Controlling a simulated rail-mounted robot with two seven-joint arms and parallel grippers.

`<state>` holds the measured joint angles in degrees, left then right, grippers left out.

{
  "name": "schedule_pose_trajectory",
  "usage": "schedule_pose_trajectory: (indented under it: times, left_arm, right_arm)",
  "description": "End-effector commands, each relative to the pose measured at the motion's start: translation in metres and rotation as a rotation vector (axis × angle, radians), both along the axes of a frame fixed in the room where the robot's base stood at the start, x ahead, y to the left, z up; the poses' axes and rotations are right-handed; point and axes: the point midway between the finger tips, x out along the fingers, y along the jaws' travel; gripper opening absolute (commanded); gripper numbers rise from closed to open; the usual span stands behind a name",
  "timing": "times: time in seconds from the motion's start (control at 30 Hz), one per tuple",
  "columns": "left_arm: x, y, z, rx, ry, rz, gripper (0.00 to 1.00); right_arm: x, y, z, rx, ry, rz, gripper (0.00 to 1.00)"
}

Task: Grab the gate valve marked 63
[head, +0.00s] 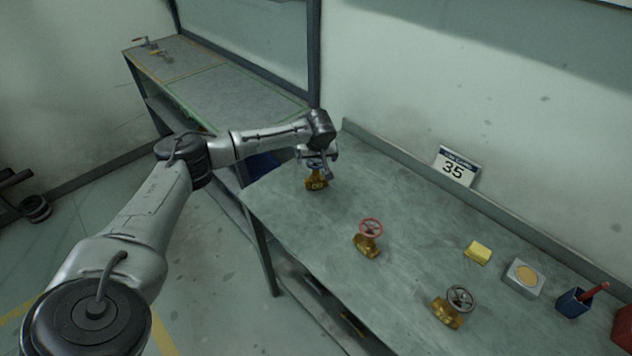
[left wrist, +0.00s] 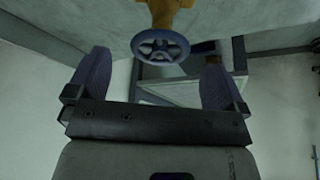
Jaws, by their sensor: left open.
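A brass gate valve (head: 316,183) with a blue handwheel stands at the far left end of the bench, partly hidden by my left gripper (head: 318,164). In the left wrist view, its blue handwheel (left wrist: 160,46) lies ahead of my open left gripper (left wrist: 157,76), roughly between the two fingers and not gripped. A second brass valve with a red handwheel (head: 370,227) stands nearer the middle. A third brass valve with a dark grey handwheel (head: 460,299) stands nearer the front. I cannot read a 63 on any valve. My right gripper does not show.
On the bench (head: 400,285) are a yellow block (head: 478,252), a grey box with a round tan top (head: 524,278) and a blue cup (head: 574,303) with a red item. A sign reading 35 (head: 457,167) stands against the wall. Another bench (head: 215,85) is behind left.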

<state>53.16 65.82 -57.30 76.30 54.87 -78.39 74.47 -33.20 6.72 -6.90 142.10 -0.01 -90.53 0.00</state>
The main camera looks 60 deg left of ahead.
Motion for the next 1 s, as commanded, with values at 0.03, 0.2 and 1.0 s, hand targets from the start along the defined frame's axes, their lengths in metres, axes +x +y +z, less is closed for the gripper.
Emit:
schedule_pose_trajectory:
  times: [0.03, 0.2, 1.0]
  left_arm:
    - [0.001, 0.001, -0.003, 0.000, 0.000, 0.001, 0.98]
    - [0.001, 0.003, -0.009, 0.001, 0.001, -0.001, 0.98]
    - [0.008, 0.019, -0.055, 0.001, 0.000, -0.001, 0.92]
  right_arm:
    - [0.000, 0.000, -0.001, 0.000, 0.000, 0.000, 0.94]
    - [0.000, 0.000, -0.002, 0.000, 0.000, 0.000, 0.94]
    - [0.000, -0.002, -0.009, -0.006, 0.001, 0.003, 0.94]
